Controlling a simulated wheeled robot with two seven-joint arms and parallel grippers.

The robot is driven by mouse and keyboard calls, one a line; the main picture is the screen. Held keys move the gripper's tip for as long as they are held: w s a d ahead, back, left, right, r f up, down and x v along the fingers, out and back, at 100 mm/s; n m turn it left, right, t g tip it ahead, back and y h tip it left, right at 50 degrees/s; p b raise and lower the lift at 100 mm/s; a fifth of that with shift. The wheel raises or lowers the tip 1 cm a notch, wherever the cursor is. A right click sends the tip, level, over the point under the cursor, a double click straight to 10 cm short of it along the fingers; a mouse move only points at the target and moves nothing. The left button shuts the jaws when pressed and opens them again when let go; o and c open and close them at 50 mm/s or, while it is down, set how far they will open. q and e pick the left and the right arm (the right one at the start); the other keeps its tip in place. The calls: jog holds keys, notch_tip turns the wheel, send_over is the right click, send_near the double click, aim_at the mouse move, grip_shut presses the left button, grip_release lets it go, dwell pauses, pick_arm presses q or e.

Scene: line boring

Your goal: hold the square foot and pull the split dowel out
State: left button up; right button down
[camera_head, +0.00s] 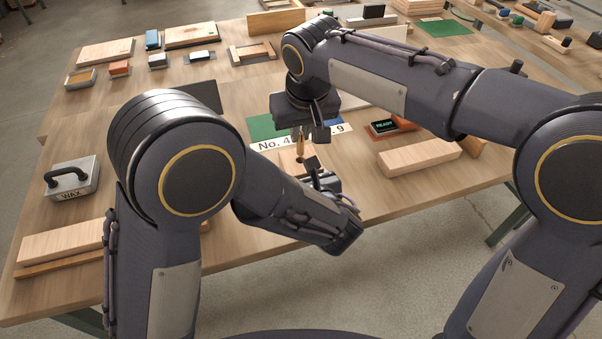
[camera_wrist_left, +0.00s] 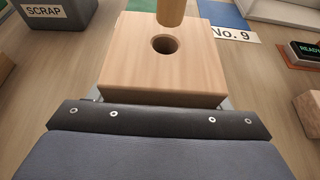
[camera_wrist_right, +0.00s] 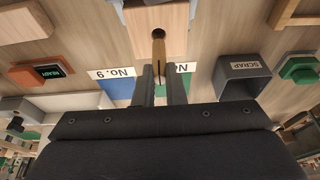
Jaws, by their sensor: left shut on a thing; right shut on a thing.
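The square foot (camera_wrist_left: 160,65) is a pale wooden block with a round hole in its top face. My left gripper (camera_head: 318,176) is shut on it, with bits of the fingers showing at its sides in the left wrist view. The split dowel (camera_wrist_right: 158,58) is a tan rod with a dark slit along it. My right gripper (camera_wrist_right: 161,78) is shut on the dowel, one finger on each side. In the left wrist view the dowel's lower end (camera_wrist_left: 171,13) is above the hole and apart from it; the whole hole shows. The head view shows the dowel (camera_head: 300,148) upright under my right gripper.
A grey SCRAP bin (camera_wrist_right: 240,82) stands close by. A green mat and a blue mat (camera_wrist_right: 116,88) carry number labels. An orange unit reading READY (camera_head: 390,127) and a wooden block (camera_head: 420,156) lie at right. A WAX block (camera_head: 72,180) sits at left.

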jog(key=shift+r, duration=2.7)
pick_arm(q)
jog(key=o, duration=1.2)
jog(key=shift+o, duration=0.2)
jog(key=v, duration=1.2)
jog(key=shift+s, duration=0.1)
pick_arm(e)
jog(key=shift+s, duration=0.1)
